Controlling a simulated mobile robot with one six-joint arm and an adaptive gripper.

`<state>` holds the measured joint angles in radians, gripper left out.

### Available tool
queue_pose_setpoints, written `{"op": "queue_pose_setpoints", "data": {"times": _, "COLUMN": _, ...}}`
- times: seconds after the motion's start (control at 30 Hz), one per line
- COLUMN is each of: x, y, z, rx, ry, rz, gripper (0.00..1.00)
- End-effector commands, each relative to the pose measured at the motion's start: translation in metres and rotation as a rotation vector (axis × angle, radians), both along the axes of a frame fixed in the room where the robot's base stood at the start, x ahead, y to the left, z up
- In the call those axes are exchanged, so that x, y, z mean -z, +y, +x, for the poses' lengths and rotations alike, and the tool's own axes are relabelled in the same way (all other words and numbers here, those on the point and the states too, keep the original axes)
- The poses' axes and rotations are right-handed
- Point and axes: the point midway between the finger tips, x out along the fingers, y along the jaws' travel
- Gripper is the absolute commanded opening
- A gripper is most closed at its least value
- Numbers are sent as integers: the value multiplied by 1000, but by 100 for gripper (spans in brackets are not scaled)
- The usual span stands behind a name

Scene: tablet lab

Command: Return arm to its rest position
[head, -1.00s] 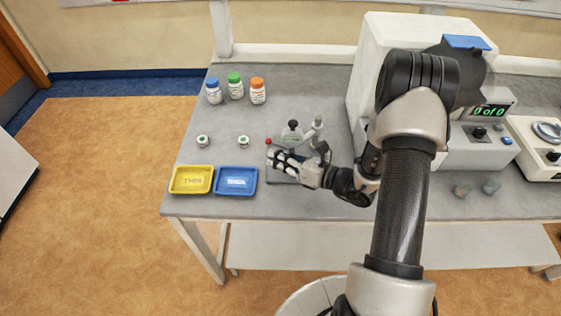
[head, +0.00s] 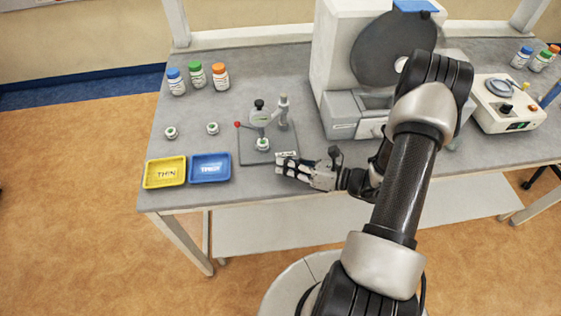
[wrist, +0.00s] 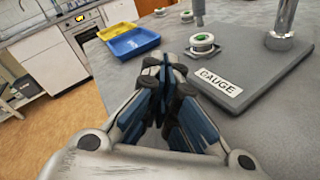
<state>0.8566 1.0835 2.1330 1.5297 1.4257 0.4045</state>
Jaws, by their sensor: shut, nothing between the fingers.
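My gripper (head: 283,167) is shut and empty at the front of the grey bench (head: 330,190), just right of the gauge. In the wrist view my closed fingertips (wrist: 165,65) meet in the middle, left of the GAUGE label (wrist: 220,82). My arm (head: 400,190) reaches from the lower right of the head view, bends at the elbow and runs left to the gripper. The gauge (head: 267,150) is a grey plate with a post and a red-tipped lever. A small round green-and-white piece (head: 262,144) sits under its plunger and also shows in the wrist view (wrist: 202,40).
A yellow tray (head: 165,184) and a blue tray (head: 210,179) stand left of the gauge. Small round pieces (head: 170,132) (head: 212,128) lie behind them. Capped bottles (head: 197,75) stand farther back. A large white machine (head: 335,60) and a smaller device (head: 508,115) occupy the right side.

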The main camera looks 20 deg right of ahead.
Motion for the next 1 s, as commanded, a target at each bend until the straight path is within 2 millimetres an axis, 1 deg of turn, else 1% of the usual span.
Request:
{"op": "queue_pose_setpoints", "data": {"times": 0.4, "x": 0, "y": 0, "z": 0, "rx": -1, "ry": 0, "rz": 0, "gripper": 0}}
{"op": "queue_pose_setpoints", "data": {"times": 0.47, "x": -3, "y": 2, "z": 1, "rx": -10, "ry": -4, "rz": -8, "gripper": 0}}
{"op": "queue_pose_setpoints", "data": {"times": 0.53, "x": -10, "y": 8, "z": 0, "rx": -47, "ry": -20, "rz": -32, "gripper": 0}}
{"op": "queue_pose_setpoints", "data": {"times": 0.57, "x": -16, "y": 12, "z": 0, "rx": -73, "ry": -30, "rz": -50, "gripper": 0}}
{"op": "queue_pose_setpoints", "data": {"times": 0.67, "x": -45, "y": 35, "z": -4, "rx": -213, "ry": -90, "rz": -148, "gripper": 0}}
{"op": "queue_pose_setpoints", "data": {"times": 0.7, "x": -59, "y": 48, "z": -9, "rx": -290, "ry": -123, "rz": -203, "gripper": 0}}
{"op": "queue_pose_setpoints", "data": {"times": 0.77, "x": -80, "y": 67, "z": -19, "rx": -413, "ry": -176, "rz": -292, "gripper": 0}}
{"op": "queue_pose_setpoints", "data": {"times": 0.8, "x": -92, "y": 79, "z": -27, "rx": -496, "ry": -213, "rz": -353, "gripper": 0}}
{"op": "queue_pose_setpoints", "data": {"times": 0.87, "x": -108, "y": 95, "z": -41, "rx": -618, "ry": -270, "rz": -446, "gripper": 0}}
{"op": "queue_pose_setpoints", "data": {"times": 0.9, "x": -118, "y": 104, "z": -51, "rx": -696, "ry": -308, "rz": -507, "gripper": 0}}
{"op": "queue_pose_setpoints", "data": {"times": 1.0, "x": -138, "y": 122, "z": -77, "rx": -888, "ry": -408, "rz": -667, "gripper": 0}}
